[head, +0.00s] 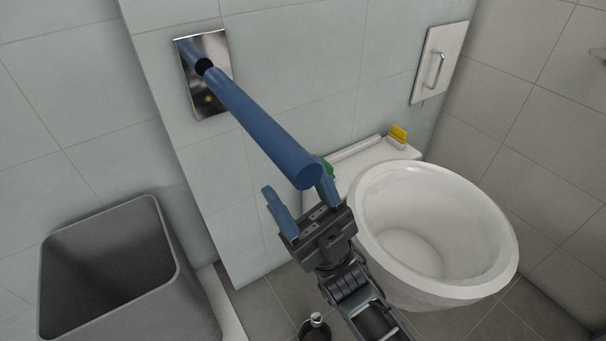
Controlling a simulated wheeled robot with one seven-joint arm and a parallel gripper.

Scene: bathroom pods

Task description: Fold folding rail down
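The folding rail (258,122) is a thick blue bar. It juts out from a shiny metal wall plate (213,98) at the upper left, with its free end toward me. I cannot tell its exact angle from this single view. My gripper (299,190) is at the rail's free end, just below it in the picture. Its two blue fingers are spread apart, with nothing seen gripped between them. The right finger is partly hidden by the rail's end. I cannot tell whether it touches the rail.
A white toilet bowl (482,228) stands right of my gripper. A yellow item (398,132) and a partly hidden green item (329,166) are near its back ledge. A grey bin (175,315) stands lower left. A dark bottle (316,328) is on the floor. A handled panel (452,50) is on the wall.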

